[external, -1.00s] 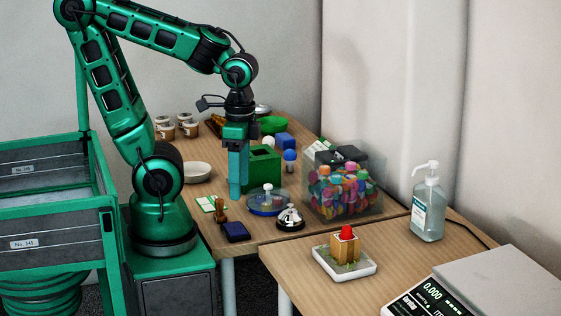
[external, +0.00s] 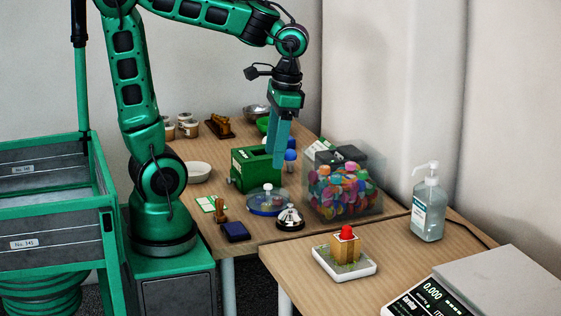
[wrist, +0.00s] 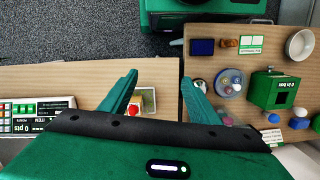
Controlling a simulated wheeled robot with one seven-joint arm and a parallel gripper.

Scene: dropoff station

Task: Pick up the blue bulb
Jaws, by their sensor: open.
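The blue bulb (external: 290,156) stands on the back table behind the clear bin and right of the green box, in the external view. My gripper (external: 278,165) hangs fingers-down above the table, just left of the bulb in the picture, and partly covers the area around it. In the wrist view my gripper (wrist: 158,85) has its two fingers apart with nothing held between them. A blue patch shows at the right edge of the wrist view; I cannot tell if it is the bulb.
The green box (external: 246,176) stands close by on the left. A clear bin (external: 343,205) of colourful caps stands at the right. A blue-rimmed dish (external: 263,211) and a silver bell (external: 289,217) are in front. A white bowl (external: 197,172) is farther left.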

